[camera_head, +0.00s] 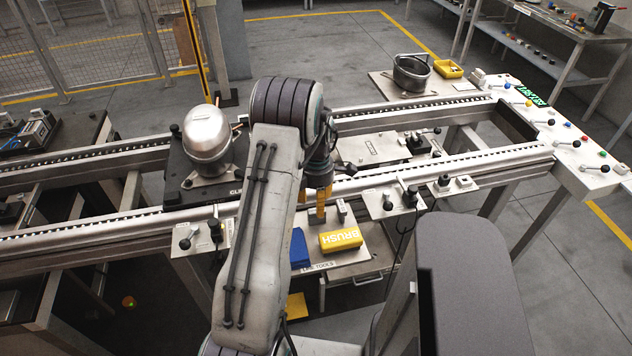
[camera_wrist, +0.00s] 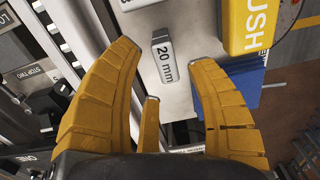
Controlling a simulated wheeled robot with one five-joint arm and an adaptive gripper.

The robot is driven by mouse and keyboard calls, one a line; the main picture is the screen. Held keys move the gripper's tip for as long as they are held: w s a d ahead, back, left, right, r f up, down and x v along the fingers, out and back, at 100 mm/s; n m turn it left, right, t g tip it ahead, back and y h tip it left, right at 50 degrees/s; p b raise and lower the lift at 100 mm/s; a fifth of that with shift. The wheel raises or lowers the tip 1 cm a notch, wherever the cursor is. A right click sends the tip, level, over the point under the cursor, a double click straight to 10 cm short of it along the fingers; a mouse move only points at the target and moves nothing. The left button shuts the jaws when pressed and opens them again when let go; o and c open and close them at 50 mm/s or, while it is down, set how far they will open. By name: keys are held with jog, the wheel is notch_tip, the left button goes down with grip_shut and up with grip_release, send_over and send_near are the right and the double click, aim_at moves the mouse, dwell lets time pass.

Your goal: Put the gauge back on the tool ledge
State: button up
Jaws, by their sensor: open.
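The gauge, a small pale block marked "20 mm" (camera_wrist: 164,60), stands on a light grey surface in the wrist view.
A yellow brush box (camera_head: 341,239) and a blue item (camera_head: 300,248) lie on the ledge. The conveyor rail (camera_head: 450,163) runs behind it. A black-knobbed control plate (camera_head: 392,200) is to the right. A silver compressor tank (camera_head: 208,133) sits on the conveyor at left.

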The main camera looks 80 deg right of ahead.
notch_tip(320, 180, up, 9)
jog(key=b, duration=0.4)
jog(key=w+a+r+m+h, duration=0.1)
jog(key=w+a+r, duration=0.3)
jog(key=w+a, duration=0.7)
jog(key=w+a+r+m, duration=0.1)
jog(key=w+a+r, duration=0.4)
jog(key=w+a, duration=0.6)
jog(key=w+a+r+t, duration=0.15)
jog(key=w+a, duration=0.25)
jog(key=a, duration=0.7)
jog(key=s+a+f+m+t, duration=0.1)
jog(key=s+a, duration=0.2)
jog(key=a, duration=0.3)
jog(key=s+a+f+m+t, duration=0.1)
jog(key=s+a, duration=0.1)
jog(key=a, duration=0.5)
jog(key=shift+s+f+y, duration=0.25)
jog(key=shift+s+y, duration=0.15)
jog(key=shift+a, duration=0.1)
